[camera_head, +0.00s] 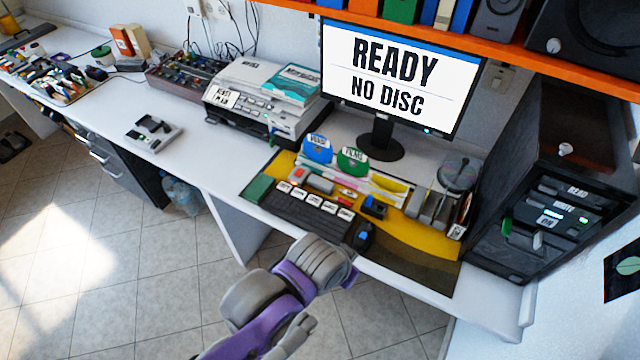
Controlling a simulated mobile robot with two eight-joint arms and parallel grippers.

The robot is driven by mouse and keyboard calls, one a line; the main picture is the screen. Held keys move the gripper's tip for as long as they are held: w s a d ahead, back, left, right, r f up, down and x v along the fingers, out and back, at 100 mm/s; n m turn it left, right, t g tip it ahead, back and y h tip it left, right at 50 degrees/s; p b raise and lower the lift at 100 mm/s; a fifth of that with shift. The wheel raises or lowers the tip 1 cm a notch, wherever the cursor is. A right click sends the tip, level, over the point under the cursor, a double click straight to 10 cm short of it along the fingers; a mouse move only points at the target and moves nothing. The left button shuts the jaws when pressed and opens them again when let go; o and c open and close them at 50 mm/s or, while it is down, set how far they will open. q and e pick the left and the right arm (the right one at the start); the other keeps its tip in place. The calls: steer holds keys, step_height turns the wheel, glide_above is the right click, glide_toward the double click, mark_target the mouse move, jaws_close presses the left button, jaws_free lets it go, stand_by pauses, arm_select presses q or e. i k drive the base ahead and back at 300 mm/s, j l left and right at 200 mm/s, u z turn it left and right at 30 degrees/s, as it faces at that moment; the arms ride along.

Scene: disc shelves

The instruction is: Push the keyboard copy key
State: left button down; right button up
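The dark keyboard (292,212) lies near the desk's front edge on a yellow mat. Several large white labelled keys (314,199) run in a slanted row along its back edge. Their labels are too small to read surely, so I cannot tell which is the copy key. A purple and grey arm of mine (290,290) rises from the bottom and ends just in front of the desk edge, below the keyboard. No gripper fingers can be made out on it. My other arm does not show.
The monitor (390,80) reads "READY NO DISC". A black disc tower (545,190) stands at the right, and a printer (265,98) behind left. An orange shelf (440,38) overhangs the back.

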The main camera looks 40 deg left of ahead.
mark_target(285, 187)
steer(key=k+j+u, duration=0.25)
steer(key=u, duration=0.2)
steer(key=k+j+u, duration=0.15)
steer(key=j+u, duration=0.35)
